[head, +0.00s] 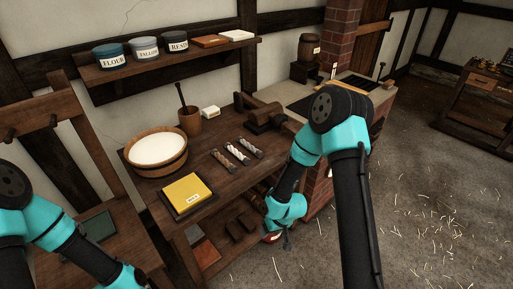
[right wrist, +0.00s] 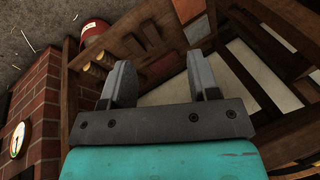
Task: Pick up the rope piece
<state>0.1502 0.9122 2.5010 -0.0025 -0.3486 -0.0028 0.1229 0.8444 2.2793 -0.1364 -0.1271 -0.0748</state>
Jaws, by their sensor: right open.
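Three short rope-like pieces lie side by side on the wooden workbench (head: 205,213) in the head view: a brown one (head: 222,158), a paler one (head: 237,153) and a whitish one (head: 250,147), each with dark ends. I cannot tell which one the task means.
A wooden tub (head: 157,170) of white stuff, a yellow block (head: 187,193), a mortar (head: 190,122) and a dark wooden device (head: 264,118) stand on the bench. A shelf (head: 170,66) with labelled jars hangs above. A brick wall (right wrist: 38,90) shows in the right wrist view.

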